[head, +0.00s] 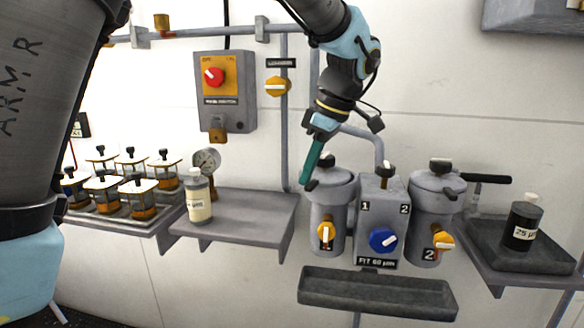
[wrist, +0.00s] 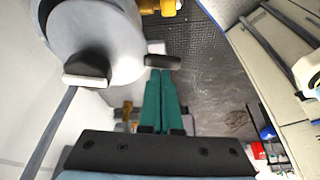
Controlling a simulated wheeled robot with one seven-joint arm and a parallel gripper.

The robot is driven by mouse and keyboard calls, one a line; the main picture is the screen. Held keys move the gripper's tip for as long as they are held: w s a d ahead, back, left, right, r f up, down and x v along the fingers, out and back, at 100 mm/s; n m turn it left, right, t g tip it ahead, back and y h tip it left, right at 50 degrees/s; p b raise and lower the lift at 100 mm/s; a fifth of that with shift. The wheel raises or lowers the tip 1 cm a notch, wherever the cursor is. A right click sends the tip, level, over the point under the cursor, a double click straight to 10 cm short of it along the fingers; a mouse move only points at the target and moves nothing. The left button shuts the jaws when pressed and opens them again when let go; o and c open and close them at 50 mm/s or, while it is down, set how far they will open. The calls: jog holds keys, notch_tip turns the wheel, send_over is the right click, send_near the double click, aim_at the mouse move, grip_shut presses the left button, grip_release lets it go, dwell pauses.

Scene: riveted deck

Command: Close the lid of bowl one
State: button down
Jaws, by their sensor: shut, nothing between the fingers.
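Bowl one (head: 327,222) is the left grey canister on the wall, with a yellow valve knob on its front. Its round grey lid (head: 335,180) lies over its top; I cannot tell whether it is fully seated. The lid fills the upper left of the wrist view (wrist: 95,30), with a dark knob on it. My gripper (head: 305,183) is shut and empty, its teal fingers pointing down at the left edge of the lid. In the wrist view its fingertips (wrist: 161,72) are right beside a short black handle (wrist: 163,62); I cannot tell if they touch.
A grey block (head: 382,205) with a blue knob stands between bowl one and bowl two (head: 430,225). A long trough (head: 375,294) hangs below. A shelf with a pale bottle (head: 199,197) and a gauge (head: 207,161) is left; a dark bottle (head: 523,223) stands right.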

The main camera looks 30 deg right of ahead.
aim_at(318, 186)
jog(key=shift+s+d+n, duration=0.5)
jog(key=shift+d+n, duration=0.1)
jog(key=shift+d, duration=0.1)
jog(key=shift+s+d+p, duration=0.35)
jog(key=shift+d+p, duration=0.05)
jog(key=shift+d, duration=0.25)
